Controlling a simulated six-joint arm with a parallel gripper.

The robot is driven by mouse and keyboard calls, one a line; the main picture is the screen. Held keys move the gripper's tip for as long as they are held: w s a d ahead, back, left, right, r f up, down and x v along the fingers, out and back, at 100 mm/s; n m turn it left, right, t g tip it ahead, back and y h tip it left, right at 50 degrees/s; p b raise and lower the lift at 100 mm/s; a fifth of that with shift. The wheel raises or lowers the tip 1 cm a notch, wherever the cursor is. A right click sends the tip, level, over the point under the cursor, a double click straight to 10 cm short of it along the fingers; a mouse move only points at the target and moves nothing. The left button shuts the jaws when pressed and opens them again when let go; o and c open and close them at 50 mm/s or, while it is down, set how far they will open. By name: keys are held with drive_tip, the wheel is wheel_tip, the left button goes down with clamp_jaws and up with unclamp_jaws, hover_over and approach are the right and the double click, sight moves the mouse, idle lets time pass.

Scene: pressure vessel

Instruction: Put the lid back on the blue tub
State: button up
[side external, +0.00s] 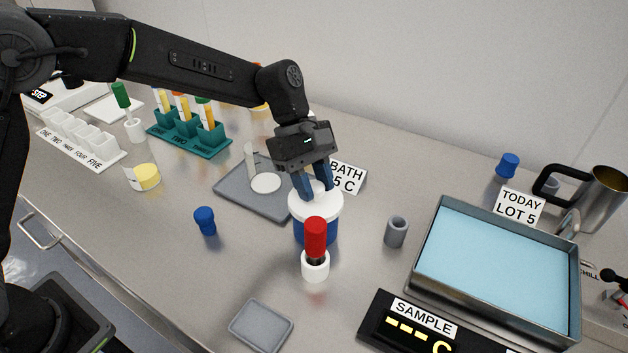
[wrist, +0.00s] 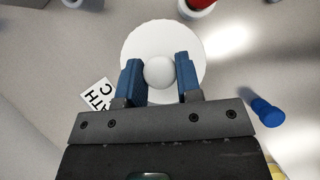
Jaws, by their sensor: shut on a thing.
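The blue tub (side external: 302,232) stands on the bench near the middle of the side view, partly hidden behind a red-handled tool. Its round white lid (side external: 316,208) is at the tub's mouth, roughly level and lined up with it. I cannot tell whether it is fully seated. My gripper (side external: 317,192) points down from above, its blue fingers shut on the lid's knob. In the wrist view, the round knob (wrist: 159,72) sits between the fingers, with the white lid (wrist: 165,38) spread below. The lid hides the tub there.
The red-handled tool (side external: 315,238) stands in a white holder just in front of the tub. A grey cup (side external: 396,232) is to the right, and a blue-filled tray (side external: 412,285) beyond it. A grey plate (side external: 228,190) lies behind left. A blue stopper (side external: 205,220) stands left.

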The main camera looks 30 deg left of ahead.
drive_tip(key=o, duration=1)
drive_tip(key=shift+o, duration=0.4)
drive_tip(key=o, duration=0.4)
drive_tip(key=shift+r, duration=0.1)
drive_tip(key=shift+r, duration=3.4)
